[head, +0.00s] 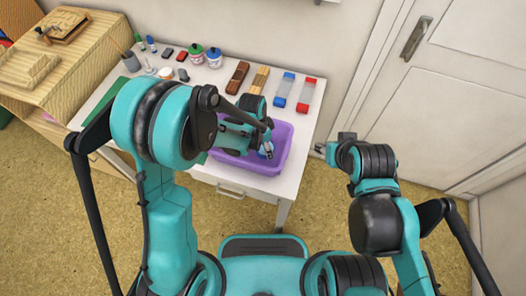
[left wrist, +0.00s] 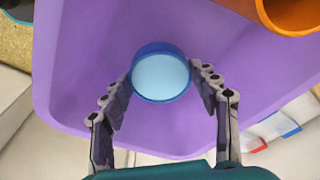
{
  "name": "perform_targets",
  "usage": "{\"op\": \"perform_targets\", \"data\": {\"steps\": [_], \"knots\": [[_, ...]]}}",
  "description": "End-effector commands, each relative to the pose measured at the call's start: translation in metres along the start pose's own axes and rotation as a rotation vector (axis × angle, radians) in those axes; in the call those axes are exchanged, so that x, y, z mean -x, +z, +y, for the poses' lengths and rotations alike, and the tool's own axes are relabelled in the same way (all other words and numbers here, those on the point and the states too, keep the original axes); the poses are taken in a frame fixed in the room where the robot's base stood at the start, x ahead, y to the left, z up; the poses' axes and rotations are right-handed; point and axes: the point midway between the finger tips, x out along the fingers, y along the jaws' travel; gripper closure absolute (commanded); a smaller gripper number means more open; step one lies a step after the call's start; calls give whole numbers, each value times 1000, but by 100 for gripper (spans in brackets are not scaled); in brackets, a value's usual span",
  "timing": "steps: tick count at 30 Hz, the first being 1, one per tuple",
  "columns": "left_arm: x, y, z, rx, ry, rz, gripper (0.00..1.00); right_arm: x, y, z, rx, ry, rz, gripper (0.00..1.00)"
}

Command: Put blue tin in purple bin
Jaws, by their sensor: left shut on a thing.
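The blue tin (left wrist: 160,72) is round, with a dark blue rim and a pale blue face. My left gripper (left wrist: 164,84) is shut on it, with one finger on each side. The purple bin (head: 282,155) sits at the front right of the white table. In the left wrist view, the bin (left wrist: 85,60) fills the area behind the tin. The left gripper (head: 267,150) is over the bin in the head view; the tin's height above its floor is unclear. My right gripper (head: 321,149) is off the table's right side, its fingers too small to read.
An orange round thing (left wrist: 292,12) shows at the left wrist view's upper right. Behind the bin lie a blue-ended block (head: 284,89), a red-ended block (head: 306,95), brown blocks (head: 237,77) and small jars (head: 214,57). A wooden cabinet (head: 75,75) stands at left.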

Motion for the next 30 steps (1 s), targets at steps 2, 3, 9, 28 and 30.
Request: {"op": "perform_targets", "data": {"steps": [2,3,9,28,30], "knots": [[-11,2,0,0,0,0,78,-4,3,0,0,0,0,60],[-17,2,0,0,0,0,78,-6,4,0,0,0,0,60],[-35,5,0,0,0,0,78,-11,8,0,0,0,0,60],[-36,6,0,0,0,0,19,-13,9,0,0,0,0,60],[-36,6,0,0,0,0,19,-13,9,0,0,0,0,60]]}}
